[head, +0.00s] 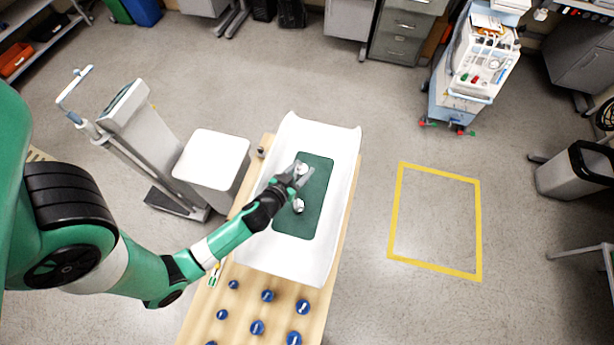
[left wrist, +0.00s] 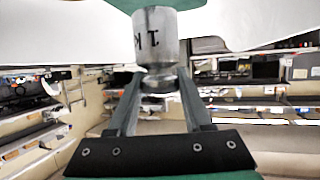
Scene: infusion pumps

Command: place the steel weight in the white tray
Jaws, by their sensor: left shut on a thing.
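The steel weight (left wrist: 157,38) is a shiny cylinder with a narrower knob, marked with a 1 and a K in the left wrist view. My left gripper (left wrist: 157,98) is shut on its knob end. In the head view, the weight (head: 303,168) shows at the fingertips of my left gripper (head: 298,174), over the upper part of a green mat. The mat lies in the long white tray (head: 264,246). I cannot tell whether the weight touches the mat. My right gripper is not in view.
A second shiny metal piece (head: 298,206) sits on the green mat (head: 312,222), just below my left gripper. Several blue round knobs (head: 267,296) stand on the wooden table (head: 245,316). A small dark piece (head: 261,152) is at the tray's upper left.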

